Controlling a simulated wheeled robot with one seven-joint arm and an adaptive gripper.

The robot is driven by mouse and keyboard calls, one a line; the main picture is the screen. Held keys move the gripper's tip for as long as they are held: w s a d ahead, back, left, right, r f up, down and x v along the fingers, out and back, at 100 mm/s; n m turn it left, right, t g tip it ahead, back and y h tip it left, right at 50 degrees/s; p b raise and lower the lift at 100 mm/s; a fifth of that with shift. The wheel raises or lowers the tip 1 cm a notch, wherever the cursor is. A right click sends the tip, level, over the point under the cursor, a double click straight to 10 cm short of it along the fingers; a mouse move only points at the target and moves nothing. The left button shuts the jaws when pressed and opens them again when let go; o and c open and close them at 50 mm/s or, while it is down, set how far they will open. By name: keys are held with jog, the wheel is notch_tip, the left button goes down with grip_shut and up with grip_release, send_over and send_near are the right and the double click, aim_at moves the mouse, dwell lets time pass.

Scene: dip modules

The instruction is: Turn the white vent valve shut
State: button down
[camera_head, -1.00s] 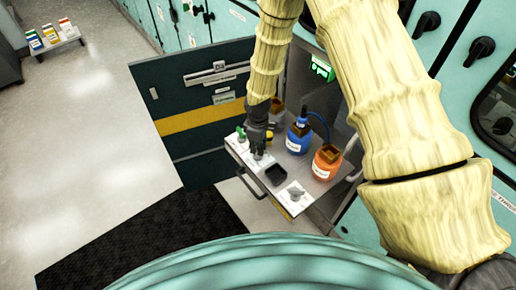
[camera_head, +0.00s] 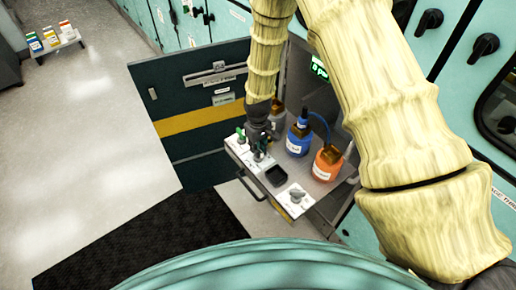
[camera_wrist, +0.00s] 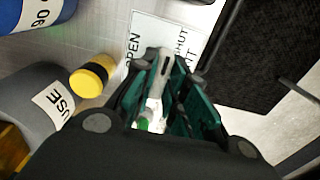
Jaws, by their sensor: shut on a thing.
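The white vent valve (camera_wrist: 163,64) shows in the wrist view as a pale handle between my fingers. Its white plate (camera_wrist: 152,30) carries the words OPEN on the left and SHUT on the right. My gripper (camera_wrist: 163,92) is shut on the handle, and its dark green fingers hide much of the valve. In the head view my gripper (camera_head: 259,150) is low over the drawer's left part, and the valve there is mostly hidden by it. The handle's exact angle is unclear.
A yellow-capped item (camera_wrist: 93,75) is close to my gripper. An open dark door (camera_head: 190,110) stands behind.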

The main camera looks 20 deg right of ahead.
jog(key=shift+w, duration=0.1)
dwell(0.3)
jog(key=c, duration=1.4)
grip_release()
jog(key=shift+c, duration=0.2)
jog(key=shift+r, duration=0.15)
notch_tip(320, 180, up, 12)
